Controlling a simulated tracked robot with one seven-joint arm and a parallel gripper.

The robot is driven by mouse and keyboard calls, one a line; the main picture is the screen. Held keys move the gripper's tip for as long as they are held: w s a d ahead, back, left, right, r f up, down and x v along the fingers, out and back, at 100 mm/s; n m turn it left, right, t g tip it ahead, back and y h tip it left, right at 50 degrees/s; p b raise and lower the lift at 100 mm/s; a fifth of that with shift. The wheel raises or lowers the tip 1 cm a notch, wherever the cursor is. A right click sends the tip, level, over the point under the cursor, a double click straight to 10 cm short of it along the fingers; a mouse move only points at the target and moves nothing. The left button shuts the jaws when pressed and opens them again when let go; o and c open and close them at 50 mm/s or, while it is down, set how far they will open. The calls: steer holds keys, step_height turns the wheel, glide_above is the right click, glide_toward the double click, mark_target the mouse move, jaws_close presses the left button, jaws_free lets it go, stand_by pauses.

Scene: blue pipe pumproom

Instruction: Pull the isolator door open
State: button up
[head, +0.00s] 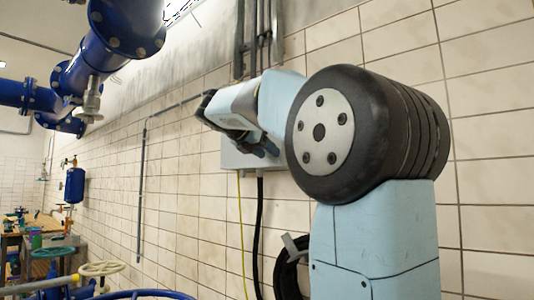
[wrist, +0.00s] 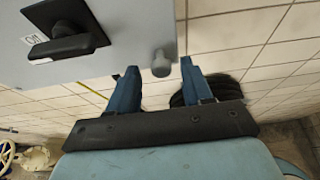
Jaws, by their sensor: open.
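The isolator is a pale grey wall box; its door (wrist: 120,45) fills the upper left of the wrist view. A black rotary switch handle (wrist: 68,46) on a black plate sits on the door, at the left. A short round grey knob (wrist: 161,63) stands near the door's lower right edge. My gripper (wrist: 159,72) is open, with blue fingers on either side of the knob in the picture; I cannot tell whether they touch it. In the head view the box (head: 234,160) is mostly hidden behind my arm and gripper (head: 262,147).
A black cable and a yellow-green cable (head: 242,230) hang below the box. A coiled black hose (head: 288,272) hangs on the tiled wall. Blue pipes (head: 115,35) run at upper left. Handwheels (head: 101,268) and a workbench (head: 45,240) stand at lower left.

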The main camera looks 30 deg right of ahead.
steer(key=shift+w+d+f, duration=0.1)
steer(key=shift+d+f, duration=0.05)
steer(key=shift+d, duration=0.2)
jaws_close()
stand_by(0.3)
